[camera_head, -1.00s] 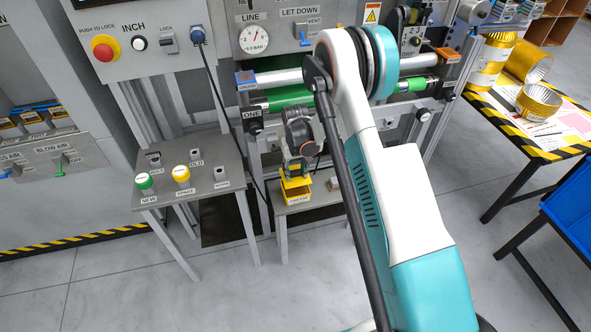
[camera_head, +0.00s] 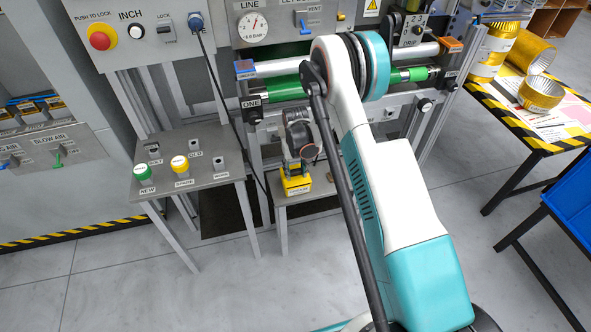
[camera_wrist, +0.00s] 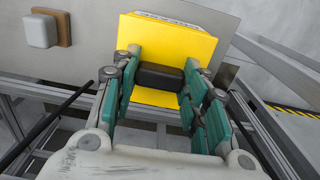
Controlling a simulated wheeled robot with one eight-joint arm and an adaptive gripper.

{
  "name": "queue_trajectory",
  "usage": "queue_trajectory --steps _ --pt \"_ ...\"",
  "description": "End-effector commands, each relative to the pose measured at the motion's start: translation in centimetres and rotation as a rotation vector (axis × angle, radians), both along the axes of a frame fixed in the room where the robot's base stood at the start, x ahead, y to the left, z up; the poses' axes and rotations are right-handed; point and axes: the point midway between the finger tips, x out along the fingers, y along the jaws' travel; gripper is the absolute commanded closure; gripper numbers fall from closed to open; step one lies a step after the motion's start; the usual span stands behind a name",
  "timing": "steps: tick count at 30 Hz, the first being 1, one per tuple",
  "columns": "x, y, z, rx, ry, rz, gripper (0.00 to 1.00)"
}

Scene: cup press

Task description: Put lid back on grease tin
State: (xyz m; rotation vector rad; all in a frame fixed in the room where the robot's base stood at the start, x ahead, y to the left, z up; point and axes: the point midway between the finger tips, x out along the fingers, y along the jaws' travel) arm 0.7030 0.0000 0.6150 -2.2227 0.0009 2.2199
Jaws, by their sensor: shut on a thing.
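The yellow grease tin (camera_head: 297,188) stands on the small low grey stand, with a label on its side. It also shows in the wrist view (camera_wrist: 172,38). The flat yellow lid (camera_wrist: 155,98) has a black knob (camera_wrist: 160,76) and lies at the top of the tin. No clear gap shows between lid and tin, but whether it is fully seated I cannot tell. My gripper (camera_wrist: 160,66) is shut on the black knob, one finger on each side. In the head view my gripper (camera_head: 296,168) is directly above the tin and hides part of the lid.
A pale block on a brown base (camera_wrist: 42,30) sits on the stand beside the tin. A grey button table (camera_head: 205,170) stands to the left. The press with green rollers (camera_head: 285,92) is behind. A striped table (camera_head: 540,135) with gold rings stands at the right.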

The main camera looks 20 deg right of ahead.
Motion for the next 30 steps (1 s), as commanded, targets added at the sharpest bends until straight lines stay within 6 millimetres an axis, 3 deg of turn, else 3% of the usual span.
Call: queue_trajectory --steps 30 --pt "0.0 0.0 -0.64 0.0 0.0 0.0 0.91"
